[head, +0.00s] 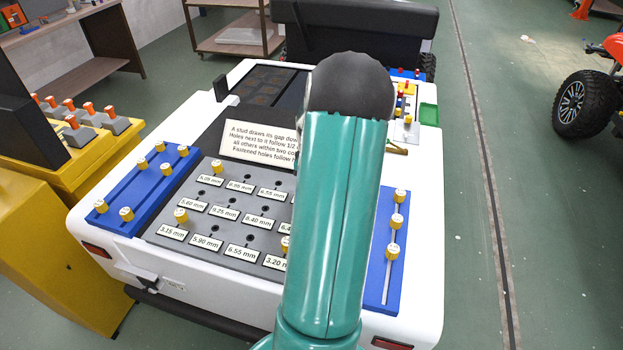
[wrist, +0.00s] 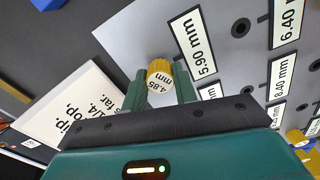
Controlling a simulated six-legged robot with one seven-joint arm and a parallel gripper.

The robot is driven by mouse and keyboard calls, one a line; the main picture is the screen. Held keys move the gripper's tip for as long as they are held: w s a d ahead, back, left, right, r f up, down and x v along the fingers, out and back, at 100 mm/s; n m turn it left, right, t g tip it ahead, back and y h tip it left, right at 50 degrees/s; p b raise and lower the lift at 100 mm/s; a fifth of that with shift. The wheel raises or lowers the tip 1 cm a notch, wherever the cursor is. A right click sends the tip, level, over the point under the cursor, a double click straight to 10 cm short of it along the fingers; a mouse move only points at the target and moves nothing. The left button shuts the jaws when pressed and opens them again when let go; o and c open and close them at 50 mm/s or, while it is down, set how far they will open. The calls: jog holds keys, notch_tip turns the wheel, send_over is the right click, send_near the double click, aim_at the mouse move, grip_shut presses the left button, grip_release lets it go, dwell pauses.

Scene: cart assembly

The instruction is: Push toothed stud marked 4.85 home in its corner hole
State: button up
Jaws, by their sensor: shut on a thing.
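The yellow toothed stud marked 4.85 mm (wrist: 159,76) stands between the two green fingers of my gripper (wrist: 160,86) in the wrist view. The gripper is shut on it, and its marked top faces the camera. The stud is over the grey hole plate (wrist: 215,25), near its edge and beside a 5.90 mm label (wrist: 196,44). The hole under the stud is hidden, and I cannot tell how deep the stud sits. In the head view my arm hides the gripper, the stud and the right part of the plate (head: 214,246).
A white text card (head: 258,143) stands behind the plate. Blue trays with yellow studs flank it, left (head: 135,190) and right (head: 383,270). A few yellow studs, such as one at the plate's left (head: 181,215), stand in the plate. Other holes (wrist: 241,27) nearby are empty.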

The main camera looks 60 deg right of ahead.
jog(key=shift+f, duration=0.5)
jog(key=o, duration=1.1)
jog(key=shift+c, duration=0.2)
jog(key=shift+r, duration=0.1)
notch_tip(320, 180, up, 14)
jog(key=shift+f, duration=0.2)
